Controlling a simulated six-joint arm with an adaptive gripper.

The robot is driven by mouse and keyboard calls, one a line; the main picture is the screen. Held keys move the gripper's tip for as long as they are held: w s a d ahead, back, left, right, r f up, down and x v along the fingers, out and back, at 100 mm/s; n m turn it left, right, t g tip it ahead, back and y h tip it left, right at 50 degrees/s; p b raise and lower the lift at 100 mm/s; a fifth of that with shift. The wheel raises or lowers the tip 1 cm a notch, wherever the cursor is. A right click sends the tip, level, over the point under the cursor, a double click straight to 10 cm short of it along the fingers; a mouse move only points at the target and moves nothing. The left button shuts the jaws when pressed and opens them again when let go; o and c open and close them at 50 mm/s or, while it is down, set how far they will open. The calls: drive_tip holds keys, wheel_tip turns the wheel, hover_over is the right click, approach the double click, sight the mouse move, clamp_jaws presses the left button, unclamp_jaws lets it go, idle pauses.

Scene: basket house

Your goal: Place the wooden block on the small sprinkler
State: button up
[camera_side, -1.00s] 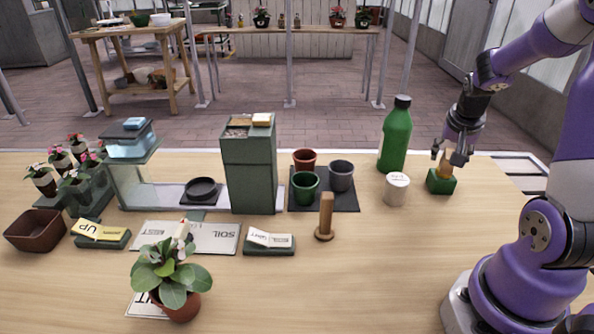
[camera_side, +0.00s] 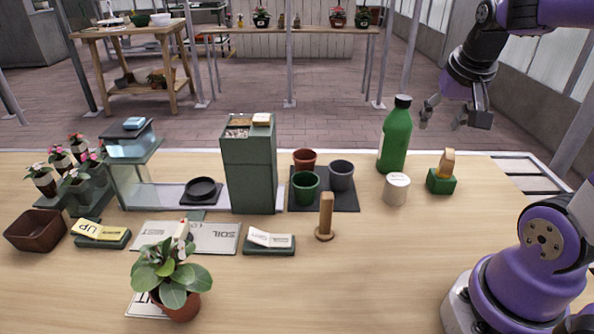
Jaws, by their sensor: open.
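A tan wooden piece (camera_side: 447,162), which looks like the wooden block, stands upright on a small green box-shaped base (camera_side: 440,183) at the right of the table. I cannot tell for sure whether this green base is the small sprinkler. My gripper (camera_side: 442,122) is open and empty. It is above and apart from the tan piece, with its fingers spread, over the table's far edge in the picture.
A green bottle (camera_side: 396,138) and a white cylinder (camera_side: 396,190) stand left of the green base. A wooden peg (camera_side: 326,212) stands on a round foot. A tall green box (camera_side: 249,173), pots and a potted plant (camera_side: 174,268) are further left.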

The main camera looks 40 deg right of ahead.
drive_tip(key=a+f+n+t+y, duration=0.1)
drive_tip(key=a+n+t+y, duration=0.1)
drive_tip(key=a+n, duration=0.7)
drive_tip(key=s+a+y, duration=0.1)
drive_tip(key=a, duration=0.6)
drive_tip(key=shift+n+y, duration=0.3)
drive_tip(key=shift+n, duration=0.1)
